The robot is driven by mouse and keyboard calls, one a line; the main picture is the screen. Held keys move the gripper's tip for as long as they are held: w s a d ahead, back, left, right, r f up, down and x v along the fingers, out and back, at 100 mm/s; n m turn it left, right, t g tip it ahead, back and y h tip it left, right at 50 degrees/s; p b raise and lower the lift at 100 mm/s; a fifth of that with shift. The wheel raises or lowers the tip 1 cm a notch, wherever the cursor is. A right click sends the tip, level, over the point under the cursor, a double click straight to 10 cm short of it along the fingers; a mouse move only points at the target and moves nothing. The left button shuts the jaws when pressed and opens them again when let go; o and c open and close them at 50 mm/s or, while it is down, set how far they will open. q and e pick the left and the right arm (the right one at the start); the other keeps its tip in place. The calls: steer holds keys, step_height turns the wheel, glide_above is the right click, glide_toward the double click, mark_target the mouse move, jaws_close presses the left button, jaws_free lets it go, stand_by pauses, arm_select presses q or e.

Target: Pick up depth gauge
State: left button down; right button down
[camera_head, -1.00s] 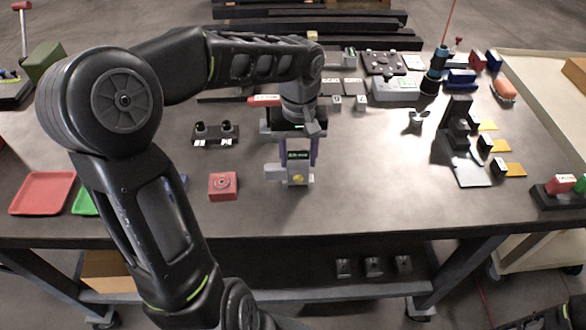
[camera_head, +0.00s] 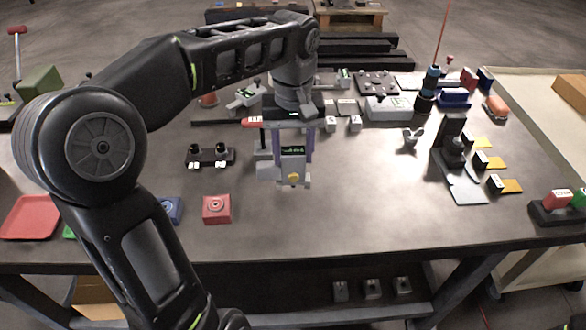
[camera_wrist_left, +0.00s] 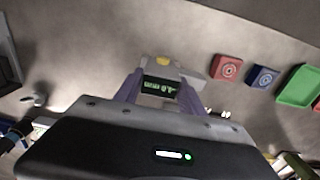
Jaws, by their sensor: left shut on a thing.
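The depth gauge (camera_head: 293,168) is a grey device with a dark display showing green digits and a yellow round knob below it. My left gripper (camera_head: 288,148) is shut on it, with purple-grey fingers on both sides of the display. The gauge hangs under the gripper over the middle of the table. In the left wrist view the gauge (camera_wrist_left: 163,80) sits between the two fingers. The gripper's palm hides part of it. My right gripper does not show.
A red block (camera_head: 216,209) and a blue block (camera_head: 170,209) lie left of the gauge. A black stand (camera_head: 210,157) with two knobs is behind them. A black fixture (camera_head: 449,142) with cards stands at right. The table (camera_head: 370,200) is clear between.

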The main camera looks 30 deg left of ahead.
arm_select(q)
steer(key=shift+r+p, duration=0.3)
steer(key=shift+r, duration=0.85)
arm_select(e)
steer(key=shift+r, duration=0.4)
